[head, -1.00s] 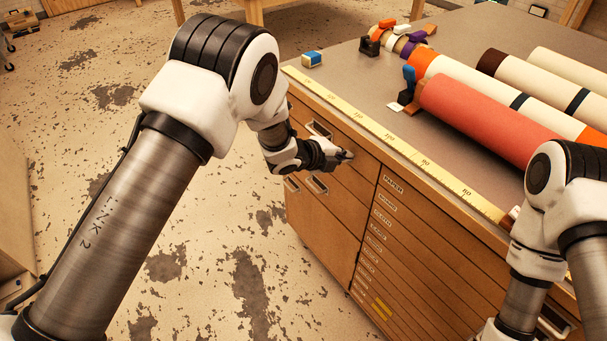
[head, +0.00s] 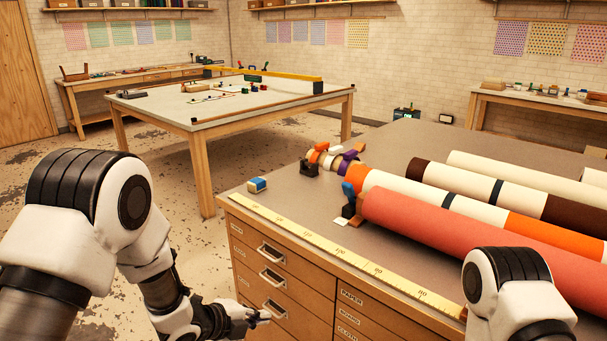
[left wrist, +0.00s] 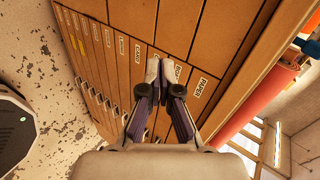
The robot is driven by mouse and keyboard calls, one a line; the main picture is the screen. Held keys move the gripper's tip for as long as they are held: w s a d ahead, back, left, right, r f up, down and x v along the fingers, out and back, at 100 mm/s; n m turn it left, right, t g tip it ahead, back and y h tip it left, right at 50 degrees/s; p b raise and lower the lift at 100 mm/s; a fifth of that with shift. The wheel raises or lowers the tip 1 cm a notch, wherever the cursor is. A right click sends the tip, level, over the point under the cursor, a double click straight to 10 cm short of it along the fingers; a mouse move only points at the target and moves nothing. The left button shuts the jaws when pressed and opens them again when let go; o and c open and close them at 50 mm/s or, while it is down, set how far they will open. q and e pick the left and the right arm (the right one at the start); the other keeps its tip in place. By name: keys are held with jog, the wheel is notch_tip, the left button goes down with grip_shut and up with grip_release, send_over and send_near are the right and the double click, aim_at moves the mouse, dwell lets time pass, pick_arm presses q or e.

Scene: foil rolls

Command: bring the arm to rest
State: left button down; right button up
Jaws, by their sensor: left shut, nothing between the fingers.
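My left gripper (head: 260,318) hangs in front of the wooden drawer cabinet (head: 310,322), below its top edge, at the lower middle of the head view. In the left wrist view its fingers (left wrist: 162,72) come together at the tips, with nothing between them, and labelled drawer fronts (left wrist: 125,28) lie beyond. I cannot tell from the pictures how close the tips are to the drawers. My right arm (head: 510,300) shows only in part at the lower right; its gripper is out of view.
On the cabinet's grey top lie several rolls, a red one (head: 450,225) nearest. A yellow ruler (head: 320,240) runs along the front edge. A blue-and-white block (head: 257,185) and tape rolls (head: 330,160) stand at the left end. Another table (head: 240,110) stands behind, with open floor between.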

pick_arm(q)
jog(key=s+a+f+n+g+y, duration=0.1)
jog(key=s+a+f+n, duration=0.15)
jog(key=s+f, duration=0.3)
jog(key=s+a+f+n+g+y+p, duration=0.1)
jog(key=s+a+f+n, duration=0.15)
jog(key=s+f, duration=0.3)
jog(key=s+a+f+n+g+y, duration=0.1)
jog(key=s+a+f+n+g, duration=0.1)
jog(key=s+f+n, duration=0.3)
jog(key=s+a+f+n+g+y, duration=0.1)
jog(key=s+a+n+g+y, duration=0.1)
jog(key=s+n, duration=0.5)
jog(key=s+a+f+n+g+y, duration=0.1)
jog(key=s+a+n+y, duration=0.1)
jog(key=s+a+n, duration=0.3)
jog(key=s+n, duration=0.3)
jog(key=s, duration=0.3)
jog(key=shift+a+n+g+p, duration=0.2)
jog(key=shift+n+g+p, duration=0.1)
jog(key=shift+g, duration=0.1)
jog(key=shift+s, duration=0.15)
